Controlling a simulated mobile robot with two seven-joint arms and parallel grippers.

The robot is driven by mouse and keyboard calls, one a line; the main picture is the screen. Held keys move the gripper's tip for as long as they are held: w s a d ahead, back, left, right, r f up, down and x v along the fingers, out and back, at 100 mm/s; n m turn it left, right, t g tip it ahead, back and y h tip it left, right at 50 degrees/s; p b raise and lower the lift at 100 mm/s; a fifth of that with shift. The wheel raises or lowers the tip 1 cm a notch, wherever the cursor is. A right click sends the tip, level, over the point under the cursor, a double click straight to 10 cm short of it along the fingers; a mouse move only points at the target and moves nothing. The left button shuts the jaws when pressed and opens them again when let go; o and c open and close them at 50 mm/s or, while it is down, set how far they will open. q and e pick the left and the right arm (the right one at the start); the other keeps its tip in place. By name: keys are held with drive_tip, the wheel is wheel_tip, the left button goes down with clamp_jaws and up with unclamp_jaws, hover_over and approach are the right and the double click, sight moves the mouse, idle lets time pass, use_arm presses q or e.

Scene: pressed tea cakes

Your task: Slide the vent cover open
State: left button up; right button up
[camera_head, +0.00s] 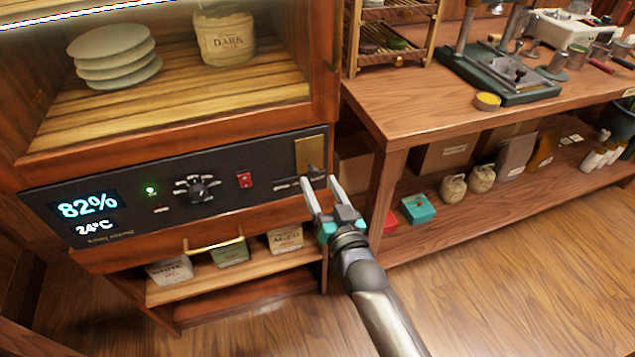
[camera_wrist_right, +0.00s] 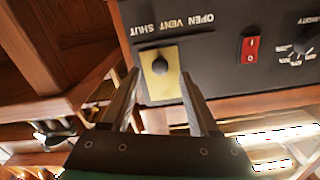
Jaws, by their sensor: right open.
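The vent cover is a brass plate (camera_head: 309,150) with a dark knob (camera_head: 313,173), at the right end of the black control panel. In the right wrist view the brass plate (camera_wrist_right: 170,86) and its round black knob (camera_wrist_right: 160,64) appear upside down, beside the "OPEN VENT SHUT" lettering, at the SHUT end. My right gripper (camera_head: 319,181) is open in front of the panel. In the right wrist view its fingertips (camera_wrist_right: 157,70) appear on either side of the knob; contact cannot be told. My left gripper is not in view.
The black panel (camera_head: 120,190) carries a lit display, a dial (camera_head: 197,189) and a red switch (camera_head: 244,180). A brass drawer handle (camera_head: 213,247) sits below. To the right stands a wooden workbench (camera_head: 440,105) with goods on its lower shelf. The floor in front is clear.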

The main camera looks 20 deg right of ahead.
sight(312, 160)
drive_tip(key=shift+w, duration=1.15)
drive_tip(key=shift+c, duration=0.3)
clamp_jaws()
idle(0.4)
